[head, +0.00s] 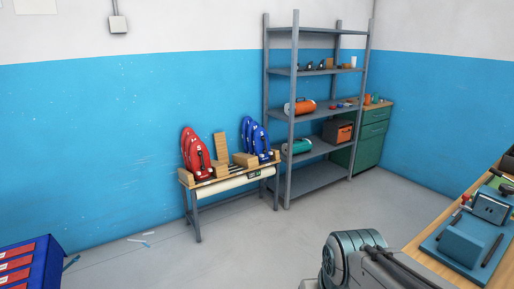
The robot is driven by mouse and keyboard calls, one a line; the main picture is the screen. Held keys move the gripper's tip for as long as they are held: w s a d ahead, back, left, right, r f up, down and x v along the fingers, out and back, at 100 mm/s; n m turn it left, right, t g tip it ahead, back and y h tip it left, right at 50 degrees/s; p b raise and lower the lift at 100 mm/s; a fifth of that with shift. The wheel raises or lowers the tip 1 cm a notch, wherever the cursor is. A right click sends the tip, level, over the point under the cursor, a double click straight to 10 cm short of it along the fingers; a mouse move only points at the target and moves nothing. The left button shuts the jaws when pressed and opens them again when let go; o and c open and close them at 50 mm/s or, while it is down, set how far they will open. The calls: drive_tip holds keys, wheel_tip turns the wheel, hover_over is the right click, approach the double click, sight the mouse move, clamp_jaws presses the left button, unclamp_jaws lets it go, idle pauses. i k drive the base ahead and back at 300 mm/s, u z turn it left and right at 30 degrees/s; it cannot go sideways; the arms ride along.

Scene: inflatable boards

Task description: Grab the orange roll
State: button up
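An orange roll (299,107) lies on the middle shelf of the grey metal shelving unit, across the room near the back corner. A dark band or strap shows on it, and a shelf post stands just to its left front. A grey rounded part of my own arm shows at the bottom, right of centre. My gripper's fingers are not visible, so I cannot see their state. The arm part is far from the roll.
Left of the shelves a low bench (232,181) holds red boards (195,152) and blue boards (256,140). A workbench (430,240) stands at right, a blue box (30,262) at lower left. The floor between is mostly clear.

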sight(304, 107)
drive_tip(key=z, duration=0.45)
drive_tip(key=i, duration=2)
drive_tip(key=z, duration=0.45)
drive_tip(key=i, duration=1.95)
drive_tip(key=u, duration=0.4)
drive_tip(key=i, duration=1.7)
drive_tip(key=u, duration=0.35)
